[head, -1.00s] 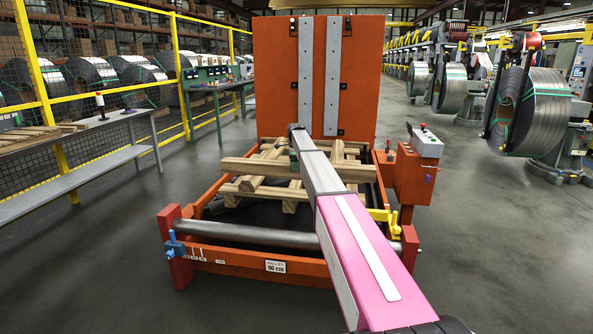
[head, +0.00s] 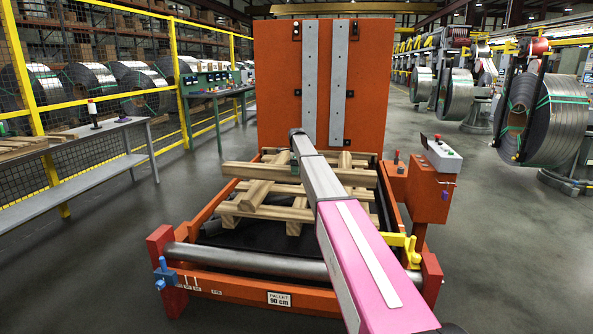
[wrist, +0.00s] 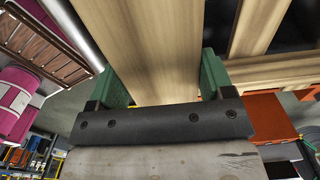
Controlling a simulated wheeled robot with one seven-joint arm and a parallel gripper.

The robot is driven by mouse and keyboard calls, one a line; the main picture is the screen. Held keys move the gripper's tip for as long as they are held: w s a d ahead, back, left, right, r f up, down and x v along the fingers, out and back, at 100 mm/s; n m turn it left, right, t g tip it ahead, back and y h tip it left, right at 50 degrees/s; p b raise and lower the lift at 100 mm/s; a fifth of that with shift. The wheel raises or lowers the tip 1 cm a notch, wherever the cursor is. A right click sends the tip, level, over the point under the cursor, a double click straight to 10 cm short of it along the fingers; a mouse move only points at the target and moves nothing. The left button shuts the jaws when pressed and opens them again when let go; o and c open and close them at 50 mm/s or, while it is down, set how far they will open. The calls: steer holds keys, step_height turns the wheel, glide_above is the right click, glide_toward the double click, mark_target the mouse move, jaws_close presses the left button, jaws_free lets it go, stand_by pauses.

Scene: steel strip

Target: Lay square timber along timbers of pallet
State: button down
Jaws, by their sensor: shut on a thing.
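A pale square timber (head: 250,171) lies crosswise above the pallet in the head view, its left end jutting out past the pallet's left side. My gripper (wrist: 160,75) is shut on this timber, with a green finger on each side of it in the wrist view. In the head view my arm hides most of the gripper and the timber's middle. The wooden pallet (head: 285,213) sits in the orange frame under it, with timbers running lengthwise and crosswise. I cannot tell whether the held timber touches the pallet.
The orange tilter has a tall upright plate (head: 275,85) behind the pallet and a steel roller (head: 250,262) across its front. A control box (head: 425,185) stands at its right. A grey bench (head: 95,150) and yellow fence are left. Floor is free at right.

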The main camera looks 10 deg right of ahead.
stand_by(0.4)
steer(key=shift+f, duration=3.9)
steer(key=shift+f, duration=0.25)
steer(key=shift+c, duration=0.6)
jaws_free()
steer(key=shift+o, duration=0.6)
steer(key=shift+f, duration=0.15)
step_height(320, 180, up, 11)
steer(key=shift+r, duration=0.1)
